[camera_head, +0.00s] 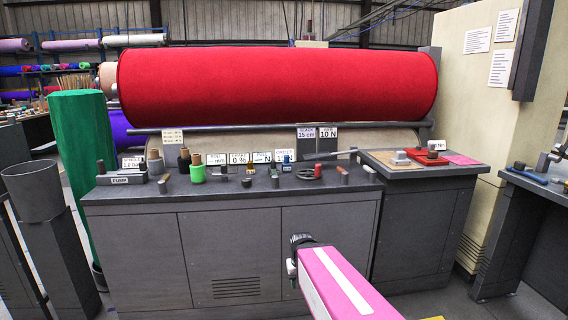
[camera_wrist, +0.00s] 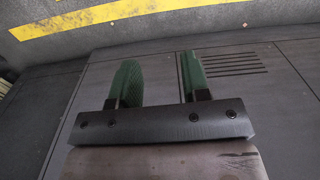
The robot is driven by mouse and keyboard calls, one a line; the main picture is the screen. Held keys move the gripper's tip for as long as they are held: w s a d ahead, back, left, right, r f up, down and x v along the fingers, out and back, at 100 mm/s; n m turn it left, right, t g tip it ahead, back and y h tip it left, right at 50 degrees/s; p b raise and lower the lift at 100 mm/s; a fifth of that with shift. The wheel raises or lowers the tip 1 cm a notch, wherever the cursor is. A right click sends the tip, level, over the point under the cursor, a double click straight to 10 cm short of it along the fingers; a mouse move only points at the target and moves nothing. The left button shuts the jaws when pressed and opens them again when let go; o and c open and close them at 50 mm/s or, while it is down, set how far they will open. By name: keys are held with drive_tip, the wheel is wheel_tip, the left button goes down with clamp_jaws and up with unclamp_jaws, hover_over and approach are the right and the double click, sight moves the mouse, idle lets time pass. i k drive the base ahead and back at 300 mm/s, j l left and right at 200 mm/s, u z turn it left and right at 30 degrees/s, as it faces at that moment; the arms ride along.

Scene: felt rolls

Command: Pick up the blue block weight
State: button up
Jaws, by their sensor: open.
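A small blue block (camera_head: 286,163) stands on the dark counter (camera_head: 240,190) in the head view, in the row of small items below the red roll. It is too small there to make out its details. My gripper (camera_wrist: 160,82) shows in the wrist view with its two green fingers apart and nothing between them. It is in front of the grey cabinet face with the vent slots (camera_wrist: 230,63), away from the block. The block is not in the wrist view. My pink arm is at the lower middle of the head view; the fingers cannot be made out there.
A large red felt roll (camera_head: 280,88) lies behind the counter. A green spool (camera_head: 197,170), a small yellow item (camera_head: 250,168) and a red-topped handwheel (camera_head: 312,173) share the counter. A red tray (camera_head: 428,158) sits on the right-hand table. A green roll (camera_head: 80,150) stands at left.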

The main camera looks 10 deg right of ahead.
sight(286, 165)
drive_tip(key=i+l+u, duration=0.3)
drive_tip(key=l, duration=0.65)
drive_tip(key=i+l+u, duration=0.1)
drive_tip(key=l+u, duration=0.25)
drive_tip(key=l, duration=0.6)
drive_tip(key=l+u, duration=0.3)
drive_tip(key=l, duration=0.7)
